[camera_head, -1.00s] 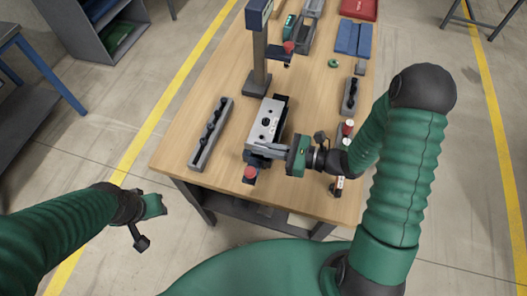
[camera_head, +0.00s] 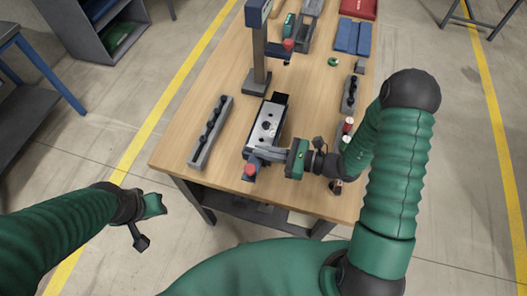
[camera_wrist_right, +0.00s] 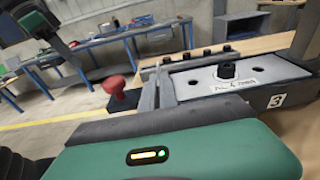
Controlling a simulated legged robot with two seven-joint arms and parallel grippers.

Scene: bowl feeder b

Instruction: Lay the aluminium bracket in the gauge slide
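The gauge slide (camera_head: 264,125), a dark block with a silver top plate, stands mid-table. My right gripper (camera_head: 262,154) reaches in from the right at the slide's near end, by a red knob (camera_head: 250,170). Its grey fingers (camera_wrist_right: 163,88) show beside the red knob in the wrist view; their gap is unclear. I cannot pick out the aluminium bracket for certain. My left gripper (camera_head: 152,207) hangs off the table's left side, its fingers hard to see.
A long grey rack with dark pegs (camera_head: 211,132) lies left of the slide. A post on a foot (camera_head: 257,82) stands behind it. A dark holder (camera_head: 350,94), a green ring (camera_head: 333,62) and blue bins (camera_head: 353,38) are at the right. Bare wood lies between rack and slide.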

